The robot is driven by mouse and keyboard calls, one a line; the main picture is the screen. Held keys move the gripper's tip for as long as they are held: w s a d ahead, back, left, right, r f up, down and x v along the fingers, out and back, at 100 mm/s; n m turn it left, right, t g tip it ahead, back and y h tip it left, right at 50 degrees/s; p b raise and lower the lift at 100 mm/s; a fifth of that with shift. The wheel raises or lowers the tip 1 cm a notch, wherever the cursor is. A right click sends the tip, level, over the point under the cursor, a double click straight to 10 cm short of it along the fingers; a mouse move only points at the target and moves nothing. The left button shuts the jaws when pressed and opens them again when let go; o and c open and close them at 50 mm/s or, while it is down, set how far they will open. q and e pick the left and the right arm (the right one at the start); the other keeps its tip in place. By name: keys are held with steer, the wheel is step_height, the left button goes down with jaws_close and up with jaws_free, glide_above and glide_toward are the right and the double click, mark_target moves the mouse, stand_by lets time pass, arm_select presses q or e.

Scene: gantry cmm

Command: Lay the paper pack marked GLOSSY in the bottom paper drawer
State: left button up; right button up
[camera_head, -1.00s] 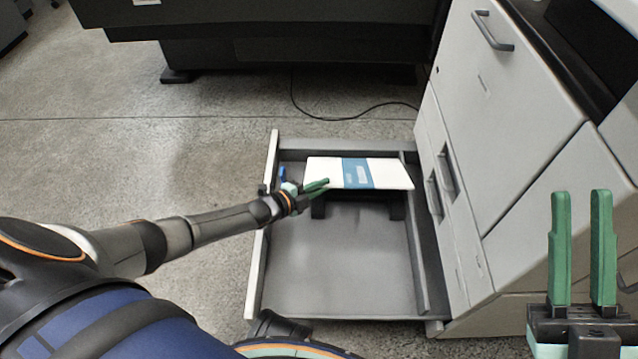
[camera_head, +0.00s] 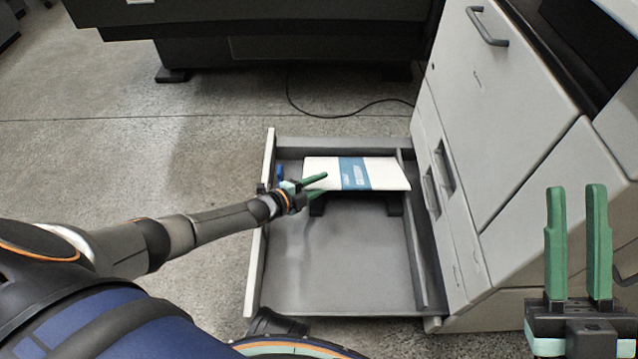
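The paper pack (camera_head: 388,174) is white with a blue band; the lettering on the band is too small to read surely. It lies over the far part of the pulled-out bottom drawer (camera_head: 330,262), apparently resting on dark supports inside. My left gripper (camera_head: 322,184) is at the pack's left end, inside the drawer's left wall. Its green fingers look parted, one at the pack's edge and one lower, and the pack does not appear clamped. My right gripper (camera_head: 577,245) is open and empty at the lower right, in front of the printer.
The printer cabinet (camera_head: 500,130) stands to the right, with a handle (camera_head: 487,27) on its upper door and closed fronts beside the drawer. A dark machine (camera_head: 260,45) stands at the back. A black cable (camera_head: 340,114) lies on the floor. The near part of the drawer is empty.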

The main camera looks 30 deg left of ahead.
stand_by(0.3)
arm_select(q)
steer(key=o, duration=0.6)
steer(key=shift+s, duration=0.1)
steer(key=p+v, duration=0.7)
steer(key=v, duration=0.5)
steer(key=shift+s+r, duration=0.2)
arm_select(e)
step_height(320, 180, up, 8)
steer(key=shift+s+d+m+t, duration=0.2)
steer(key=shift+d+m+t, duration=0.1)
steer(key=shift+d, duration=0.15)
steer(key=shift+w+d+r, duration=0.1)
